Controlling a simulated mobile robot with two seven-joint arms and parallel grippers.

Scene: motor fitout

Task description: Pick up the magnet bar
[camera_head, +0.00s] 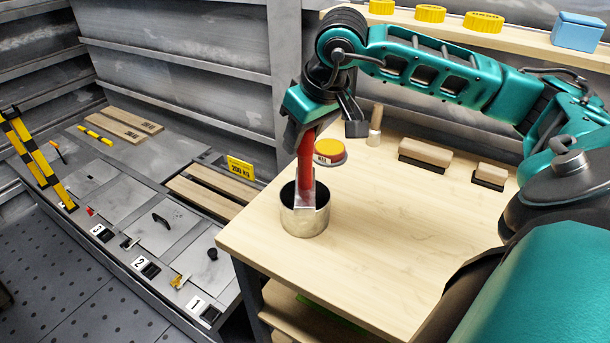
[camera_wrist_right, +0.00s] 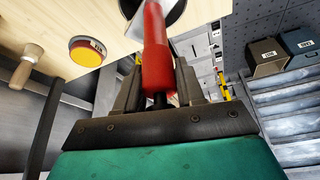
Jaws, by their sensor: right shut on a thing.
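The magnet bar has a red handle (camera_head: 305,157) and a flat silver lower part (camera_head: 304,190). It stands nearly upright, its lower end at the mouth of a round metal cup (camera_head: 305,222) on the wooden bench. I cannot tell how deep the end sits in the cup. My right gripper (camera_head: 309,126) is above the cup, shut on the upper part of the red handle. In the right wrist view, the red handle (camera_wrist_right: 156,45) runs out from between the fingers toward the cup. My left gripper is not in view.
On the bench (camera_head: 390,240), a yellow-topped red tin (camera_head: 329,151), a wooden-handled tool (camera_head: 375,125) and two wooden blocks (camera_head: 425,154) (camera_head: 491,175) stand behind the cup. A shelf (camera_head: 460,32) with yellow round things runs behind. Grey numbered bays lie left; the bench front is clear.

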